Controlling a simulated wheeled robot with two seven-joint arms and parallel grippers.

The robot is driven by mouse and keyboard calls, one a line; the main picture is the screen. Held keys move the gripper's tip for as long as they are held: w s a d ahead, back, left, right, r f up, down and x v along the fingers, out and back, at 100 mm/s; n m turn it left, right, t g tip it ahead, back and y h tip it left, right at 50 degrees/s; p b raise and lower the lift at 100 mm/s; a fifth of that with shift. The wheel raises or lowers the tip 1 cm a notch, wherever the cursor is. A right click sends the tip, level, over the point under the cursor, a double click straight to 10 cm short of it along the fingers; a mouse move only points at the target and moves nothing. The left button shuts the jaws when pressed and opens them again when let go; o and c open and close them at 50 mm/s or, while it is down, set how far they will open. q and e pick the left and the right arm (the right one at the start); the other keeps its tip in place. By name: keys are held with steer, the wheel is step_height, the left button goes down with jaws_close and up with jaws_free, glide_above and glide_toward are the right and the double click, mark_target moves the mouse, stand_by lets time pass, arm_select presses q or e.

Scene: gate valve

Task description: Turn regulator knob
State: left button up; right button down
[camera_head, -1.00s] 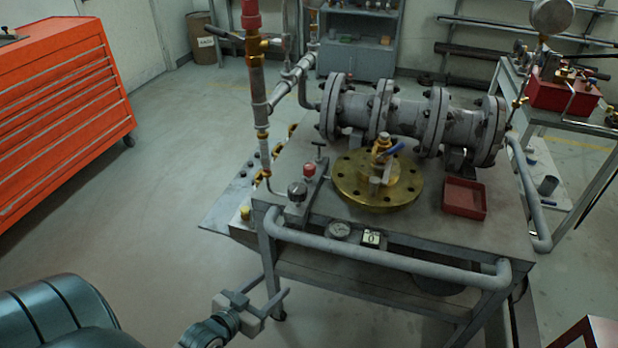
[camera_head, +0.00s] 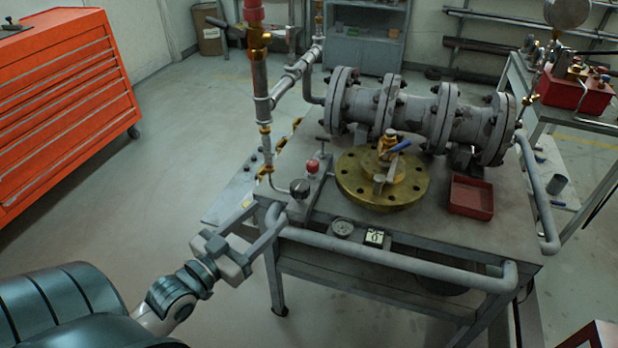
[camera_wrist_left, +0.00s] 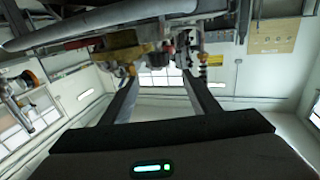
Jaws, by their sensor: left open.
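A small grey block at the left front of the bench carries a black round knob (camera_head: 299,188) and a red knob (camera_head: 313,167); I cannot tell which one is the regulator knob. My left gripper (camera_head: 267,214) is open and empty, its fingers pointing toward the block from the front left. Its fingertips look close to the bench corner and the front pipe rail, apart from the black knob. In the left wrist view the two fingers (camera_wrist_left: 160,77) are spread, with a red knob (camera_wrist_left: 167,47) beyond the gap between them. My right gripper is not in view.
A grey pipe rail (camera_head: 400,262) runs along the bench front. A brass flange (camera_head: 365,198), a large flanged pipe (camera_head: 410,117), a red tray (camera_head: 471,197) and an upright pipe (camera_head: 261,90) stand on the bench. Open floor lies left, before an orange cabinet (camera_head: 60,110).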

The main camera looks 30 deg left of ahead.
arm_select(q)
steer(key=w, duration=0.1)
steer(key=p, duration=0.1)
glide_toward(306, 181)
steer(key=shift+w+a+f, duration=0.15)
steer(key=shift+w, duration=0.3)
steer(key=shift+w+a+f, duration=0.15)
steer(key=shift+w, duration=0.3)
steer(key=w, duration=0.2)
steer(key=w+p, duration=0.1)
steer(key=w, duration=0.5)
steer(key=shift+w+d, duration=0.25)
steer(key=shift+d, duration=0.1)
steer(key=shift+w, duration=0.75)
steer(key=shift+d+f, duration=0.1)
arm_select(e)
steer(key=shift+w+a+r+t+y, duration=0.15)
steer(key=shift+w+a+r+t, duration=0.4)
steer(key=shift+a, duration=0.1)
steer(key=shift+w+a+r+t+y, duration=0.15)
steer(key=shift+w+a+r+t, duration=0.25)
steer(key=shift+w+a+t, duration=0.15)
arm_select(q)
steer(key=c, duration=1.1)
steer(key=shift+o, duration=0.2)
steer(key=shift+p, duration=0.3)
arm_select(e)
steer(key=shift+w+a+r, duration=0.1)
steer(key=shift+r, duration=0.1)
